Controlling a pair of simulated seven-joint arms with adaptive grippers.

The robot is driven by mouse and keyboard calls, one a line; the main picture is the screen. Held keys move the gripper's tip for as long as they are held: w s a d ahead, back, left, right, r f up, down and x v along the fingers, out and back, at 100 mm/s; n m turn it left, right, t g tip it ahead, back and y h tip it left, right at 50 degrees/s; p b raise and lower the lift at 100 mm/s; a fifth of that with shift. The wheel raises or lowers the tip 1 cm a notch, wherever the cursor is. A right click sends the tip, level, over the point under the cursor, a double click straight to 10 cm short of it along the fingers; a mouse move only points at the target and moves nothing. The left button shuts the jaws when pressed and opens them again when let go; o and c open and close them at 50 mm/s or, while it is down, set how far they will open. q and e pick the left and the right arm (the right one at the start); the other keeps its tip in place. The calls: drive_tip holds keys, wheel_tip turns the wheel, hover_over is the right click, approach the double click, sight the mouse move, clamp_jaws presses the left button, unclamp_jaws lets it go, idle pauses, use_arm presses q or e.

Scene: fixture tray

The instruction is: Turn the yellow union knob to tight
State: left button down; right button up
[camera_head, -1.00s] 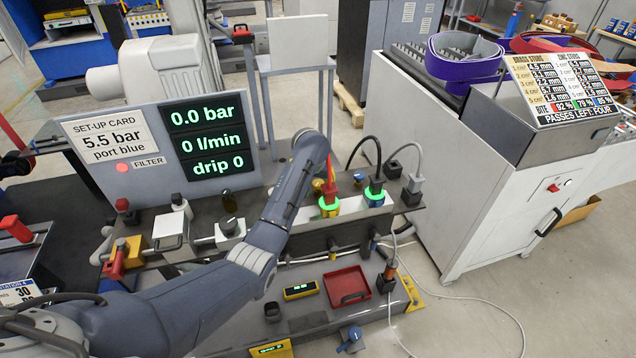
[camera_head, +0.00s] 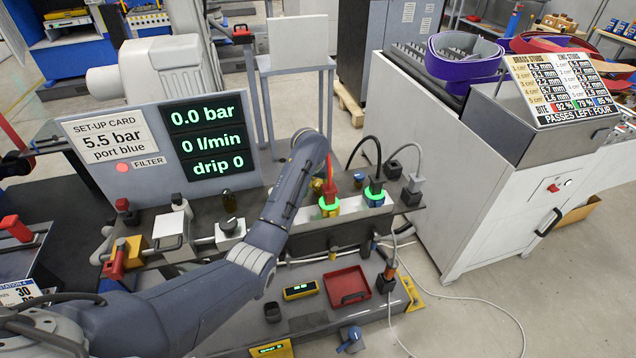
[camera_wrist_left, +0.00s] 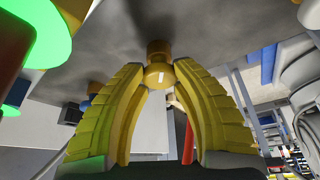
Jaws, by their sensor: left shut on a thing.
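In the left wrist view, the yellow fingers of my left gripper (camera_wrist_left: 160,85) are closed on a small round yellow knob (camera_wrist_left: 158,75). The knob has a short white mark on its face and sits on a brass-coloured stem under a grey surface. In the head view my left wrist (camera_head: 309,150) stands over the panel just left of the yellow port (camera_head: 329,208), and it hides most of the gripper and the knob. My right gripper is not in view.
A red hose (camera_head: 331,172) stands at the yellow port, close to my wrist. A blue port (camera_head: 374,196) with a black hose is to its right; both have green glowing rings. The display (camera_head: 207,140) reads 0.0 bar, 0 l/min, drip 0. A red tray (camera_head: 347,286) lies below.

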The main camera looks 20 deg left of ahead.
use_arm(q)
drive_tip(key=m+h, duration=0.2)
drive_tip(key=m, duration=0.4)
drive_tip(key=shift+a, duration=0.15)
drive_tip(key=shift+m+g+h, duration=0.5)
drive_tip(key=shift+m+h, duration=0.2)
drive_tip(key=shift+m, duration=1.2)
drive_tip(key=c, duration=0.9)
unclamp_jaws()
drive_tip(key=shift+w, duration=0.1)
drive_tip(key=v, duration=1.2)
